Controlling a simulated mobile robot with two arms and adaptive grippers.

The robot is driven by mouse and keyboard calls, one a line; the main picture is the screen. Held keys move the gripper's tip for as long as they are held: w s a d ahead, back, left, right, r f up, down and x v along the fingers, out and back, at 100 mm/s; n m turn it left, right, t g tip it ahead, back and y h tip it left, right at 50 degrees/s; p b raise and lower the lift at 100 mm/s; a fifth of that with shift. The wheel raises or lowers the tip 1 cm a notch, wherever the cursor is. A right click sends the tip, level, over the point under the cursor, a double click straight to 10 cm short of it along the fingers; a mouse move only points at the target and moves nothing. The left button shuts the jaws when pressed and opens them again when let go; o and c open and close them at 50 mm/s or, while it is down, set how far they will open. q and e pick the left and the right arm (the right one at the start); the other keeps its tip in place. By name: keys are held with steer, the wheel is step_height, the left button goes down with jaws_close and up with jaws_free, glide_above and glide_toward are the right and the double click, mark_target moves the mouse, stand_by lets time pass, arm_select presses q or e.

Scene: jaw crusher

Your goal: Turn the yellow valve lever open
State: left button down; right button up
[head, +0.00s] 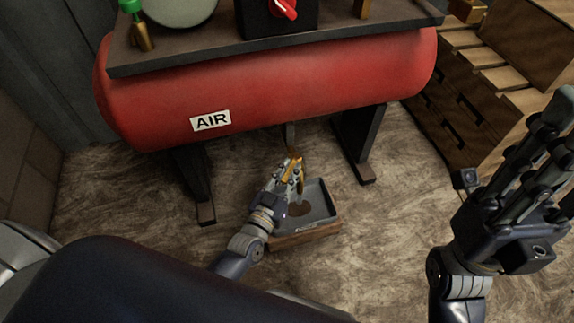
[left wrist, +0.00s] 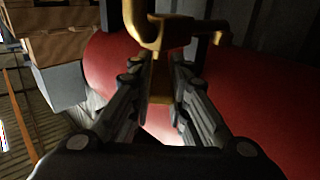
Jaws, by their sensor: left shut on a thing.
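The yellow valve lever (head: 301,162) hangs beneath the red air tank (head: 275,85), under its middle. My left gripper (head: 291,172) is at the lever, over a tray on the floor. In the left wrist view the yellow lever (left wrist: 160,78) runs down between the two fingers of my left gripper (left wrist: 163,82), which are shut on it. The lever's upper, bent part shows above the fingertips. My right gripper (head: 535,150) is at the right of the head view, with its fingers spread apart and nothing between them.
A shallow grey tray (head: 328,205) with a dark round patch in it sits on the floor under the valve. The tank's legs (head: 196,185) stand on both sides. Wooden crates and drawers (head: 470,110) are at the right. The floor (head: 110,200) at the left is clear.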

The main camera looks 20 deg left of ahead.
arm_select(q)
steer(key=shift+d+r+n+y+p, duration=0.1)
steer(key=shift+d+n+y+p, duration=0.1)
steer(key=shift+n+y+p, duration=0.3)
steer(key=c, duration=1.5)
jaws_free()
steer(key=s, duration=1.2)
steer(key=shift+a, duration=0.3)
